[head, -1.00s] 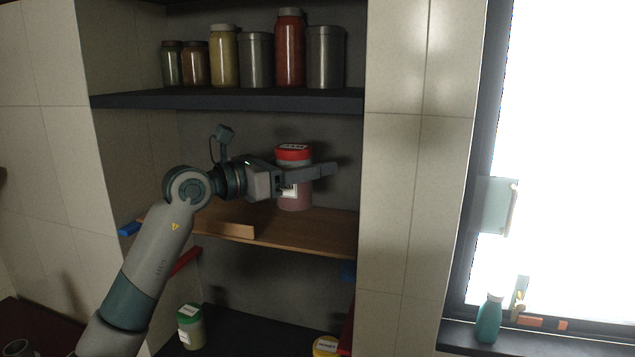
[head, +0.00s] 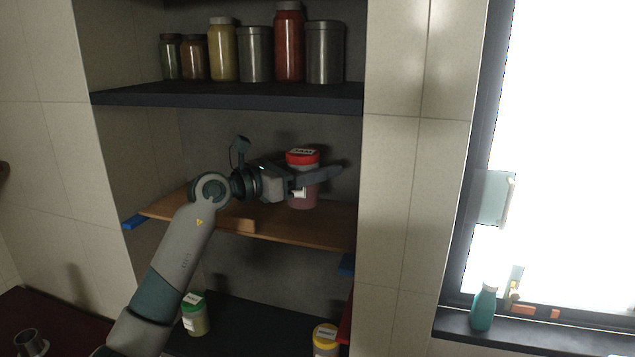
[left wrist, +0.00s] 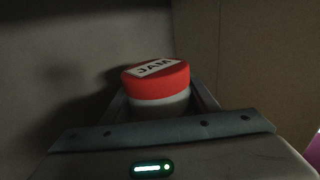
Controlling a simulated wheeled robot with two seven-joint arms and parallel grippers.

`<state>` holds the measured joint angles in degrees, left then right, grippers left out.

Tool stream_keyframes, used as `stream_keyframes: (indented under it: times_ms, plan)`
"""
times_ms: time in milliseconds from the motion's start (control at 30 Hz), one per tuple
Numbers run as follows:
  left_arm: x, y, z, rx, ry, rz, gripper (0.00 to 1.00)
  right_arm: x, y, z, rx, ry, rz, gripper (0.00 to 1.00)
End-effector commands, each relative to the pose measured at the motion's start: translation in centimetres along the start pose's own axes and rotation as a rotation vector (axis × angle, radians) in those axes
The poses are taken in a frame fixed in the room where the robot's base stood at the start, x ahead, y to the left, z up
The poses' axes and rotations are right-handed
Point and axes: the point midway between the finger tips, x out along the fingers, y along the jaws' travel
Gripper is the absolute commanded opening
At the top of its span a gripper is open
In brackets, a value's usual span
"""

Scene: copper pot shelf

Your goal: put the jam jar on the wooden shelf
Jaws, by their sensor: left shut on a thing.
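The jam jar (head: 303,159) has a red lid with a white label and a reddish body. My left gripper (head: 318,182) is shut on it, with the fingers around its upper body. The jar is upright over the right part of the wooden shelf (head: 285,224). I cannot tell whether its base touches the board. In the left wrist view the red lid (left wrist: 157,84) reads JAM and sits between the fingers (left wrist: 160,108). My right gripper is in neither view.
A dark shelf (head: 230,96) above holds several jars and canisters. On the dark surface below stand a green-lidded jar (head: 195,318) and a yellow-lidded jar (head: 325,340). A small wooden block (head: 236,226) lies at the shelf's front edge. A tiled wall (head: 395,190) bounds the niche on the right.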

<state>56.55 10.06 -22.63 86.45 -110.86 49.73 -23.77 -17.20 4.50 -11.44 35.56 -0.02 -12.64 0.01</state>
Motion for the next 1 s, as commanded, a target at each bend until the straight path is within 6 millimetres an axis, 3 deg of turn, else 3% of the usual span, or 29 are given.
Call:
stream_keyframes:
  times_ms: [400,867,900,967,1000]
  plan:
    - [0.2,0.2,-3.2,-0.002,-0.002,0.001,0.16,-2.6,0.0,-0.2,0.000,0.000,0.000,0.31]
    - [0.3,0.2,-4.0,0.000,-0.002,0.000,0.16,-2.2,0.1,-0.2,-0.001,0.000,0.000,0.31]
    - [0.3,0.2,-4.2,-0.001,0.001,0.000,0.57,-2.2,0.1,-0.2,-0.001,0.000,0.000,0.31]
    - [0.3,0.2,-4.1,-0.001,0.000,0.000,0.71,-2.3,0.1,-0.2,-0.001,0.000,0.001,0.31]
    - [0.3,0.2,-4.1,-0.001,0.000,0.000,0.73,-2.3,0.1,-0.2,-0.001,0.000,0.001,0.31]
